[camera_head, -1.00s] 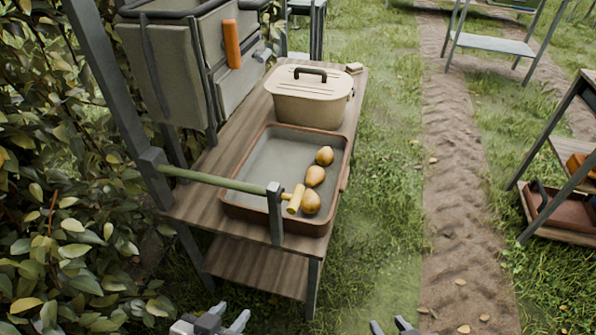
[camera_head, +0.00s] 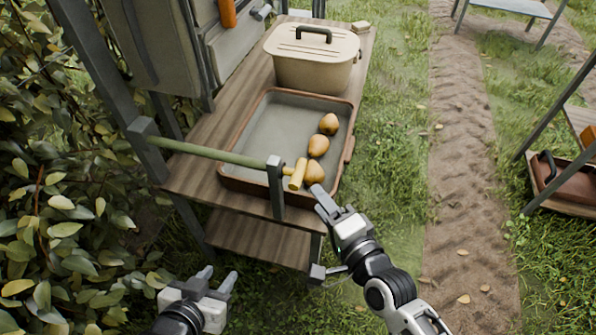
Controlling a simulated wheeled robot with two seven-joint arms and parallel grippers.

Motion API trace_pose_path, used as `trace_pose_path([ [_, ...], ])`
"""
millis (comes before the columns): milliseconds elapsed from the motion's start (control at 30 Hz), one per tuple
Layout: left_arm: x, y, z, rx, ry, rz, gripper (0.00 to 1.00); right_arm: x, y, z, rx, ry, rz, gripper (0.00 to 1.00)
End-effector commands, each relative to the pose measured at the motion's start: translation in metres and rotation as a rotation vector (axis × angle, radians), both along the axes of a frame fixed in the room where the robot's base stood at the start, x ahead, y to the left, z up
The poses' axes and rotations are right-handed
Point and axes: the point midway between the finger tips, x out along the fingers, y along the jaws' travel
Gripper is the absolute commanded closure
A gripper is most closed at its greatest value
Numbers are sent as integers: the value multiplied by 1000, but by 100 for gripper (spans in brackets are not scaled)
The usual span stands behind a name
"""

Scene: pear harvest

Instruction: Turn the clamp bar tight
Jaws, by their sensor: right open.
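The yellow clamp bar (camera_head: 298,174) sits at the right end of a green rail (camera_head: 215,153), by a grey upright post (camera_head: 275,188) at the table's front. It stands tilted, partly over the front edge of the tray (camera_head: 275,140). My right gripper (camera_head: 321,237) is open and empty, below and right of the clamp bar, apart from it, with one finger near the tray's front right corner. My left gripper (camera_head: 216,278) is open and empty, low in front of the table and well below the rail.
Three pears (camera_head: 318,146) lie along the tray's right side, the nearest beside the clamp bar. A beige lidded box (camera_head: 312,70) stands behind the tray on the wooden table (camera_head: 215,125). Leaves (camera_head: 55,215) crowd the left.

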Motion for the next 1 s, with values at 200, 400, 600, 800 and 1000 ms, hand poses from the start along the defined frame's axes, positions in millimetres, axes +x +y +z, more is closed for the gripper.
trace_pose_path([
  [200, 2, 0, -1, 2, -5, 0, 64, 45, 22, -6, -1, -2, 1, 57],
  [400, 5, 1, -1, 2, -9, 0, 64, 74, 37, -12, -3, 0, 1, 57],
  [600, 5, 1, -2, 2, -9, 0, 64, 89, 44, -14, -4, 0, 0, 57],
  [800, 5, 1, -2, 3, -7, -1, 64, 91, 45, -14, -3, 0, 0, 57],
  [1000, 5, 0, -1, 2, -8, 0, 64, 90, 45, -15, -4, 0, 0, 79],
])
